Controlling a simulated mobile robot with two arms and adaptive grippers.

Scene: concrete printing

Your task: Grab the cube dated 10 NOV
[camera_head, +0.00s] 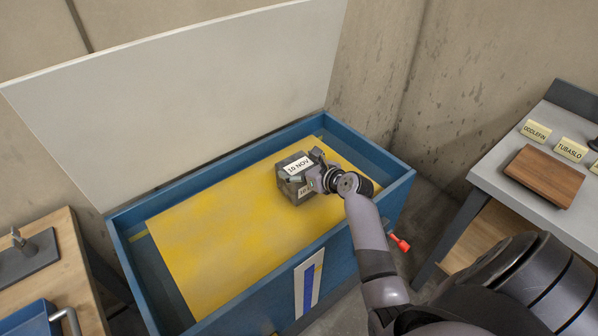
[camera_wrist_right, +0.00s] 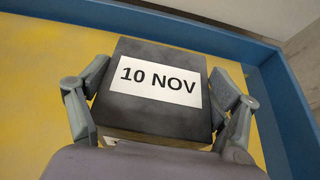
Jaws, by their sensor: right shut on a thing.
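The dark grey cube labelled 10 NOV (camera_head: 292,179) is over the yellow surface (camera_head: 215,235) inside an open blue chest (camera_head: 394,192). My right gripper (camera_head: 318,176) is shut on it. In the right wrist view, the cube (camera_wrist_right: 158,115) sits between the two fingers of the right gripper (camera_wrist_right: 155,110), its white label facing up. I cannot tell whether the cube rests on the yellow surface or is a little above it. My left gripper is not in view.
The chest's pale lid (camera_head: 190,90) stands open behind it. A wooden bench (camera_head: 75,270) stands at left. Concrete walls are close behind.

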